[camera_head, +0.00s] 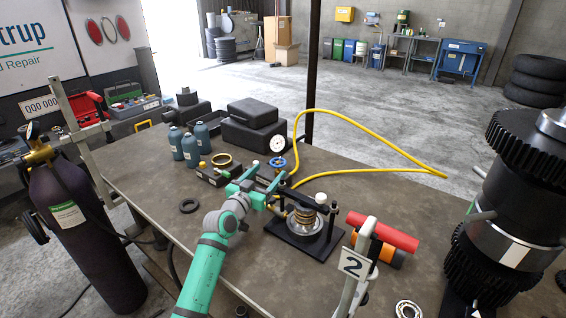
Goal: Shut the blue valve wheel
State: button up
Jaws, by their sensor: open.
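The blue valve wheel (278,162) is small and sits upright-looking on a dark fitting near the middle of the workbench, beside a white round gauge (278,145). My gripper (262,178), teal and black, is open just in front of the wheel and slightly below it in the picture. I cannot tell whether it touches the wheel or its fitting. My gripper hides part of the fitting below the wheel.
A yellow hose (362,143) loops over the bench behind the wheel. Teal bottles (191,151) and black cases (254,134) stand behind. The front-left bench top is mostly clear.

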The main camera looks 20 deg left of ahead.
aim_at(279, 161)
jog(key=w, duration=0.2)
jog(key=w+d, duration=0.1)
jog(key=w, duration=0.5)
jog(key=shift+w+d, duration=0.2)
jog(key=shift+w, duration=0.05)
jog(key=c, duration=1.1)
